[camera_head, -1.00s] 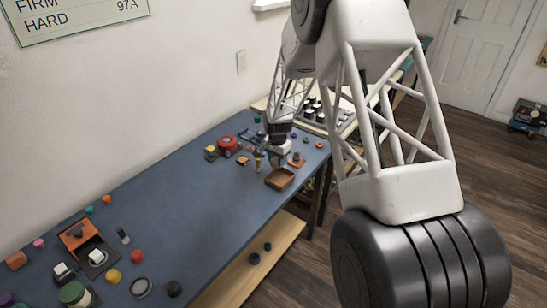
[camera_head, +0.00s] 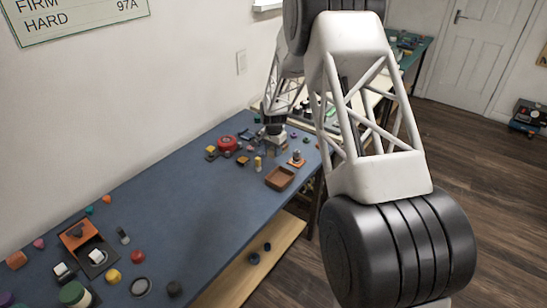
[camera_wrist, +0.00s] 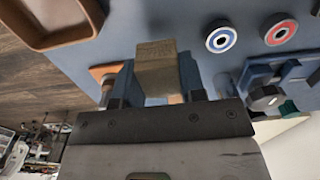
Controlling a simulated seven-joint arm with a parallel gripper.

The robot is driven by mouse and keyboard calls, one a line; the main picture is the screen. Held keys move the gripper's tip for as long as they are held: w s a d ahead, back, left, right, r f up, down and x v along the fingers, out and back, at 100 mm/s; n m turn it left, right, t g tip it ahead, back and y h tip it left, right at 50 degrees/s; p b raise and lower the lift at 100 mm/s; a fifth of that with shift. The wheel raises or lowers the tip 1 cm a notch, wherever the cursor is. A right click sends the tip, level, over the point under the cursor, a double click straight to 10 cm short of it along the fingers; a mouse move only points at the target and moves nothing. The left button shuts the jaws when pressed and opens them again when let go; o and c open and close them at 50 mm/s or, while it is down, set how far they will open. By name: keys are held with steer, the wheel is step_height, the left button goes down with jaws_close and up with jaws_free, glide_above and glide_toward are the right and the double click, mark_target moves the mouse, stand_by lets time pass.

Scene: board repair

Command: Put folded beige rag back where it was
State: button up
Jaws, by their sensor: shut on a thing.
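My gripper (camera_wrist: 156,80) is shut on the folded beige rag (camera_wrist: 155,58), which sits between the two fingers in the wrist view. The blue bench top shows behind the rag, and I cannot tell how far above it the rag is. In the head view my gripper (camera_head: 275,143) is over the far end of the blue bench (camera_head: 190,190). The rag is not clearly visible there.
A brown tray (camera_head: 280,178) lies near the bench's front edge; it also shows in the wrist view (camera_wrist: 62,38). Blue-ringed (camera_wrist: 221,39) and red-ringed (camera_wrist: 280,31) wheels and a blue fixture (camera_wrist: 275,85) are close by. The bench's middle is largely clear.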

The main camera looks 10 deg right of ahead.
mark_target(274, 162)
steer(key=shift+f, duration=1.75)
steer(key=shift+f, duration=0.2)
steer(key=o, duration=0.9)
steer(key=shift+r, duration=0.1)
step_height(274, 162, up, 12)
steer(key=shift+r, duration=0.1)
